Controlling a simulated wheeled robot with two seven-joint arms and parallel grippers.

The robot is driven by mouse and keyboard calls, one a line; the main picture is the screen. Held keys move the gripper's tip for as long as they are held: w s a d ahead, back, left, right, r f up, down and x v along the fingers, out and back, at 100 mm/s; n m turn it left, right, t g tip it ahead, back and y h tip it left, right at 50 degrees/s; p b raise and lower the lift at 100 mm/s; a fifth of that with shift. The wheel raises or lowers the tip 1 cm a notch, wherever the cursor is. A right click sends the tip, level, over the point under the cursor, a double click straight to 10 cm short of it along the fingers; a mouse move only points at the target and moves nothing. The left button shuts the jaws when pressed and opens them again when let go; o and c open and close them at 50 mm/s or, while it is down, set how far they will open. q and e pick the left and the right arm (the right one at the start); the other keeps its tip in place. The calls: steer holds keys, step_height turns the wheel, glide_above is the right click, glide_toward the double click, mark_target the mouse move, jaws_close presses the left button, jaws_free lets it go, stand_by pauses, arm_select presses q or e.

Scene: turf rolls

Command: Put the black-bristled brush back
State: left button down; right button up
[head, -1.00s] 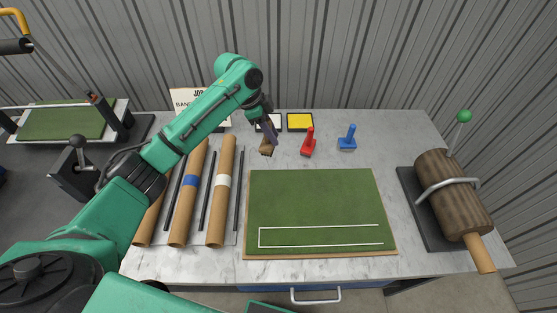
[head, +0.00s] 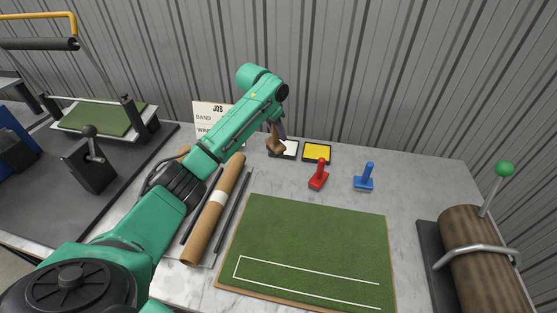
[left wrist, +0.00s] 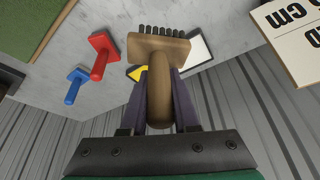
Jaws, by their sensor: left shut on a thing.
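The brush (head: 275,146) has a wooden handle and block; its black bristles show in the left wrist view, where the brush (left wrist: 160,49) fills the middle. My left gripper (head: 281,127) is shut on its handle, and its dark fingers flank the handle in the left wrist view (left wrist: 160,95). In the head view the brush overlaps the left part of the white pad (head: 291,150) at the back of the table. I cannot tell whether it touches anything below. My right gripper is not in view.
A yellow pad (head: 317,153) lies right of the white one. A red-handled stamp (head: 318,177) and a blue one (head: 365,179) stand in front. A green turf board (head: 310,245) lies nearer. A job card (head: 208,118) and cardboard tube (head: 215,210) are at left.

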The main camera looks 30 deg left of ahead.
mark_target(272, 147)
arm_select(q)
step_height(272, 147, down, 11)
steer(key=shift+d+r+p, duration=0.1)
steer(key=shift+p, duration=0.8)
steer(key=shift+f, duration=0.4)
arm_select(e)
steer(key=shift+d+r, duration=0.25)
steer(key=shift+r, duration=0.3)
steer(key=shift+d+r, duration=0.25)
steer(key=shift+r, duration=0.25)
arm_select(q)
steer(key=shift+f, duration=0.1)
steer(key=c, duration=0.7)
jaws_free()
steer(key=shift+o, duration=0.2)
steer(key=shift+s+r, duration=0.1)
steer(key=shift+r, duration=0.25)
steer(key=b+v, duration=0.1)
steer(key=v, duration=1)
steer(key=shift+s+r, duration=0.1)
steer(key=shift+r, duration=0.2)
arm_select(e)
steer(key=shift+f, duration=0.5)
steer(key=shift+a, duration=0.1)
